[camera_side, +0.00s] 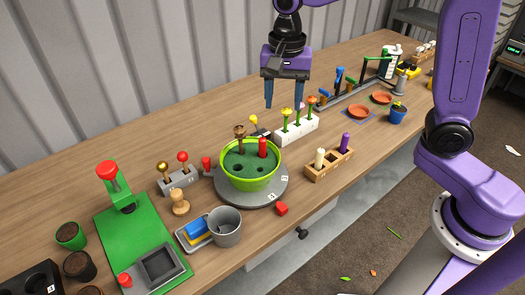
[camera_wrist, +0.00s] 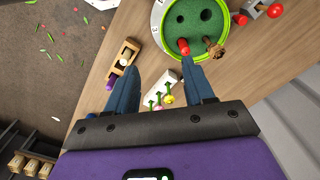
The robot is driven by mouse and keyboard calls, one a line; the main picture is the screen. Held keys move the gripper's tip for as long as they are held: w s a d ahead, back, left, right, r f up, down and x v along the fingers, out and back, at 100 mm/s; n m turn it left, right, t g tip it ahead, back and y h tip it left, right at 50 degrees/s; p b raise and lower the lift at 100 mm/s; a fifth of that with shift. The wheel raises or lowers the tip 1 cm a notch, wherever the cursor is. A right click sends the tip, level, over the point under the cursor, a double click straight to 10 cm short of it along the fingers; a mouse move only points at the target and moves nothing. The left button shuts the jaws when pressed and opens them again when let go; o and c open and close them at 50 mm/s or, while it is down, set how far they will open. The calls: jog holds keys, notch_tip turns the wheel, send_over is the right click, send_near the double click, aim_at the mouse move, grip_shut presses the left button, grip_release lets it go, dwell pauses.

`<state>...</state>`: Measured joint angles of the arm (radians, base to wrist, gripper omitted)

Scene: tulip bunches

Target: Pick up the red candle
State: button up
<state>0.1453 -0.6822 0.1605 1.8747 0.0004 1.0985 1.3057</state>
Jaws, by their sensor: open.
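The red candle (camera_side: 262,148) stands upright in a hole of the green insert in the lime-green bowl (camera_side: 237,184), which sits on a round grey turntable (camera_side: 255,198). In the wrist view the red candle (camera_wrist: 184,46) shows above the right fingertip, near the bowl's rim (camera_wrist: 172,53). My gripper (camera_side: 284,106) is open and empty, pointing down. It hangs above the table, behind and right of the bowl in the side view, apart from the candle. Its two blue fingers (camera_wrist: 166,80) also show in the wrist view.
A brown-topped peg (camera_side: 240,132) stands beside the candle. A white block with tulips (camera_side: 296,130) is close behind the bowl. A wooden rack (camera_side: 329,166) holds a white and a purple candle. A grey mug (camera_side: 225,228) and a red cube (camera_side: 281,209) are in front.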

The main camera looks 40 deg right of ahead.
jog(key=w+m, duration=0.6)
jog(key=m, duration=0.1)
send_near(262, 138)
jog(key=f, duration=0.5)
jog(key=shift+s+d+f, duration=0.1)
jog(key=shift+s+d, duration=0.15)
jog(key=shift+d, duration=0.1)
jog(key=shift+w+a+f, duration=0.1)
jog(key=shift+a+f, duration=0.1)
jog(key=shift+f, duration=1.25)
jog(key=shift+a+f, duration=0.15)
jog(key=shift+f, duration=1.25)
grip_shut()
